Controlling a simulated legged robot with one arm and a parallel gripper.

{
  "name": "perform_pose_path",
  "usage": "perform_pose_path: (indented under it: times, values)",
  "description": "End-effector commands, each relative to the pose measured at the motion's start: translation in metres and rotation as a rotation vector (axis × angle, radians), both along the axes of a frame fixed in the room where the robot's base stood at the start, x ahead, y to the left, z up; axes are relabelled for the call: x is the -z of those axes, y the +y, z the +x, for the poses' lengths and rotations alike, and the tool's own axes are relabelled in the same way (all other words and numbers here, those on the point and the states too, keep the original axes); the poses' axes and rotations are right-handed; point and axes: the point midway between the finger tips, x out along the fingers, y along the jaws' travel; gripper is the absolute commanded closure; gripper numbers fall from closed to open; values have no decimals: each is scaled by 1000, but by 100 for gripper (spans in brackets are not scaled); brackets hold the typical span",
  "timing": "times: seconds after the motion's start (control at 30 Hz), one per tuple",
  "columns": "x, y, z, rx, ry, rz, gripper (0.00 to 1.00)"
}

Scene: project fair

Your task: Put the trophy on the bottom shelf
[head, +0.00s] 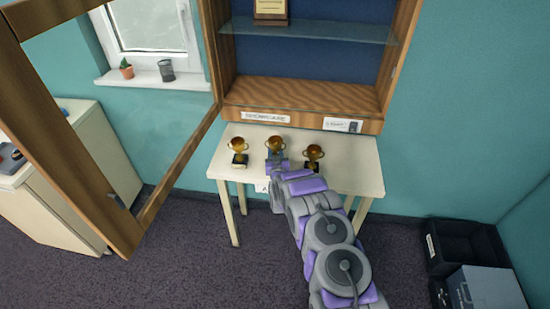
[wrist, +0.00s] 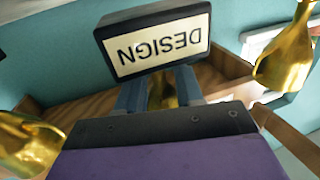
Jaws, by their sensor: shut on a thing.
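Three gold trophies on dark bases show at the small white table in the head view: the left one (head: 239,152), the middle one (head: 275,147) and the right one (head: 314,156). My gripper (head: 277,163) is at the middle trophy and shut on it. In the wrist view, the fingers of my gripper (wrist: 160,92) flank its gold stem, and its black base with an upside-down DESIGN label (wrist: 165,42) is close. I cannot tell whether this base touches the table. The showcase's wooden bottom shelf (head: 300,93) is bare, above and behind the trophies.
The showcase door (head: 172,185) stands open at the left. A glass shelf (head: 310,31) spans the showcase, with a plaque (head: 270,10) on it. The table (head: 355,172) has free room at its right. Dark bins (head: 465,245) stand on the floor at the right.

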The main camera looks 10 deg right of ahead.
Motion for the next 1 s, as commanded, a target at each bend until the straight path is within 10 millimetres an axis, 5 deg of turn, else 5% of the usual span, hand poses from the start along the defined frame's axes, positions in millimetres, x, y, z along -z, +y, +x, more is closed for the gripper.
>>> perform_pose_path:
  times: [0.1,0.57,0.6,0.87,1.0]
  values:
    - [19,1,-2,-1,5,0,100]
    - [24,1,-1,-1,2,0,100]
    - [25,1,-1,-1,2,0,63]
    - [25,1,-1,-1,3,-1,38]
    - [25,1,-1,-1,4,-1,38]
